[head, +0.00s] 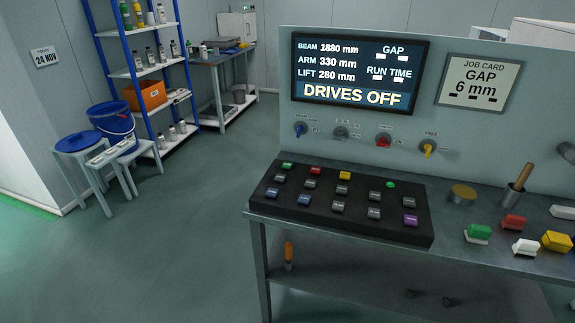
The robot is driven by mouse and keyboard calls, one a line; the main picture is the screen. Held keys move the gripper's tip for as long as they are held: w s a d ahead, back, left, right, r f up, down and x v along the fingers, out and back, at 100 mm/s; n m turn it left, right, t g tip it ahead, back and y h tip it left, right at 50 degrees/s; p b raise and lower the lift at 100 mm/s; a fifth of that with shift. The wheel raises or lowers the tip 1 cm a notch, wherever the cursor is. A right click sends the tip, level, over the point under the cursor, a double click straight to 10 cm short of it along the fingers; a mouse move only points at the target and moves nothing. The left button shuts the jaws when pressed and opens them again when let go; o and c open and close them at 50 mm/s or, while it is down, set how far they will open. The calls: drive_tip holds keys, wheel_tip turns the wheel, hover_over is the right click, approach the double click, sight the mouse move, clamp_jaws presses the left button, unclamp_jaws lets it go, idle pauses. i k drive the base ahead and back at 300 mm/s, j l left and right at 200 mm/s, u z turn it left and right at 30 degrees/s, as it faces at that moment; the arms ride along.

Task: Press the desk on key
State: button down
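A black key desk (335,222) lies on the grey bench. It bears several keys: a green key (288,165), a red key (315,171) and a yellow key (344,175) along the back. A small round green button or lamp (390,184) sits at the back right. Grey keys fill the middle, blue keys (272,193) are at the front left, and a purple key (410,220) is at the front right. Key labels are too small to read, so I cannot tell which is desk on. The screen (360,70) reads "DRIVES OFF". My gripper is not in view.
The upright panel has several knobs, including a red one (383,140) and a yellow one (427,148). Loose coloured blocks and a wooden-handled tool (519,185) stand right of the desk. A job card (479,82) reads "GAP 6 mm". Floor at left front is clear.

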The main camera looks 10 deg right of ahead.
sight(286, 165)
drive_tip(key=i+l+u, duration=0.1)
drive_tip(key=i+l, duration=0.15)
drive_tip(key=i, duration=0.2)
drive_tip(key=i+l, duration=0.3)
drive_tip(key=i+j+u, duration=0.05)
drive_tip(key=i, duration=0.05)
